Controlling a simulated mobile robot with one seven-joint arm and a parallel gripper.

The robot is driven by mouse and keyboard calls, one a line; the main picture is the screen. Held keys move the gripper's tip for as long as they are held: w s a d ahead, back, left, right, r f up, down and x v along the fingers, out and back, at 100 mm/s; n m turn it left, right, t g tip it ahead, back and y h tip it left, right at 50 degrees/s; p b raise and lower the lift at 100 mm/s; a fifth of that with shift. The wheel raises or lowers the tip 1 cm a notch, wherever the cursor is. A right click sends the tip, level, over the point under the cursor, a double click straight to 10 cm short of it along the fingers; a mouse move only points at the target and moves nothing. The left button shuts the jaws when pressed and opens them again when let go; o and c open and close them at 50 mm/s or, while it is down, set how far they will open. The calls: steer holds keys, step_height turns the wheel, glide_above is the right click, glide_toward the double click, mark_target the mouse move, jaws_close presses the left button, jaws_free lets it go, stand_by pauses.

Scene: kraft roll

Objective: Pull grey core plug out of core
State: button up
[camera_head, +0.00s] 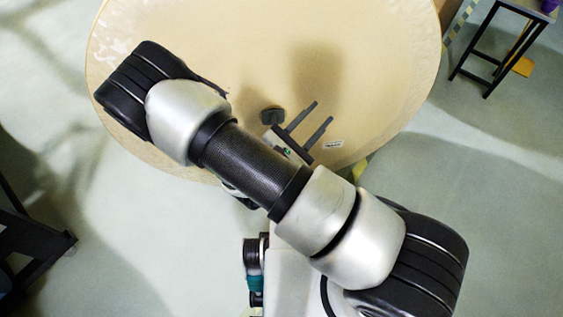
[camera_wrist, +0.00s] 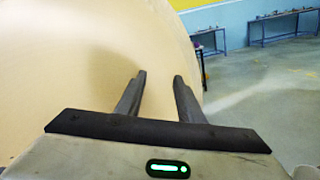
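The large tan kraft roll (camera_head: 385,70) fills the upper middle of the head view. It also fills the left of the wrist view (camera_wrist: 50,60) as a smooth curved surface. Contact with the roll cannot be told.
A dark-legged table (camera_head: 497,45) stands at the upper right, and a dark frame (camera_head: 30,250) at the lower left. Open floor (camera_head: 490,170) lies right of the roll. Workbenches (camera_wrist: 285,27) stand far off.

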steer(key=a+f+n+t+y+b, duration=0.1)
steer(key=a+f+n+t+y, duration=0.1)
steer(key=a+f+n+y, duration=0.3)
steer(key=a+f+n+t+y+b, duration=0.1)
steer(key=f+n+t+y, duration=0.15)
steer(key=f, duration=0.35)
steer(key=n+g+y+b, duration=0.1)
steer(key=n+y+b, duration=0.1)
steer(key=n+y, duration=0.5)
glide_toward(274, 120)
steer(key=shift+m, duration=0.25)
steer(key=w+b, duration=0.1)
steer(key=w, duration=0.1)
steer(key=w+b, duration=0.1)
steer(key=w, duration=0.2)
steer(key=w+a+b, duration=0.1)
steer(key=w+b, duration=0.1)
steer(key=w, duration=0.1)
jaws_close()
steer(key=s+d+p, duration=0.1)
steer(key=s+p, duration=0.5)
steer(key=s, duration=0.7)
steer(key=shift+d, duration=0.4)
